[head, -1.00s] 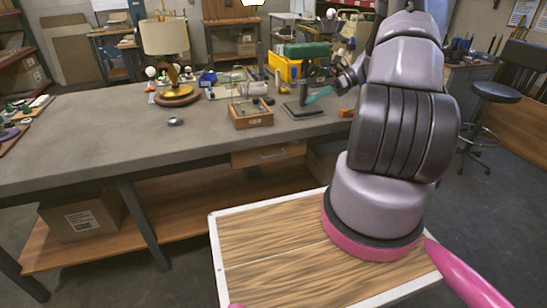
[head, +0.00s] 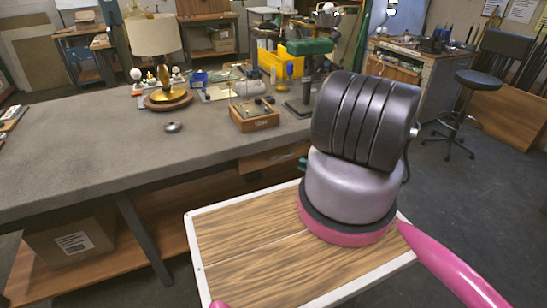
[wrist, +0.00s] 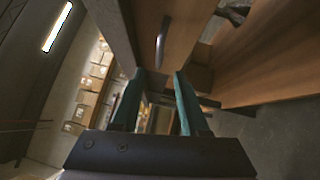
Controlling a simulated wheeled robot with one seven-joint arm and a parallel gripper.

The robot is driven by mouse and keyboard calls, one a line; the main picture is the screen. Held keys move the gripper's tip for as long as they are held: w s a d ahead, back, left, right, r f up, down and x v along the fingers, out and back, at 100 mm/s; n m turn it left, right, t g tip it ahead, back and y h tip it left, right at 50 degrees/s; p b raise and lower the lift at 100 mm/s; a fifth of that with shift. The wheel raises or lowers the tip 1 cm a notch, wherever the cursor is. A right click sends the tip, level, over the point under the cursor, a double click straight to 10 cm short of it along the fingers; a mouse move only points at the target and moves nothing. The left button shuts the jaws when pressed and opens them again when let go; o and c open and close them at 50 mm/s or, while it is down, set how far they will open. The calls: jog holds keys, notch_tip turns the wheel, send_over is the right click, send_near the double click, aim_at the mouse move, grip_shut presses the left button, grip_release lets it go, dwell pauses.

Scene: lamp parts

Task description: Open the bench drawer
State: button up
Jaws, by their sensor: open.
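The bench drawer (head: 262,161) has a wooden front under the bench top in the head view; my arm hides its right part. It looks closed. In the wrist view, the drawer front (wrist: 186,30) fills the upper middle, with a curved metal handle (wrist: 162,42) on it. My gripper (wrist: 158,78) has two teal fingers, open with nothing between them. The handle lies beyond the fingertips, apart from them and roughly in line with the gap. In the head view my arm hides most of the gripper; only a bit of teal shows by the bench front.
The grey bench (head: 80,150) carries a lamp (head: 160,60), a small wooden box (head: 254,115), a round metal piece (head: 173,127) and a green-headed tool (head: 308,48). A cardboard box (head: 72,240) stands on the shelf below.

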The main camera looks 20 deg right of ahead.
aim_at(282, 158)
jog(key=x, duration=1)
jog(key=shift+w+a, duration=0.1)
jog(key=shift+a, duration=0.1)
grip_shut()
dwell(1.0)
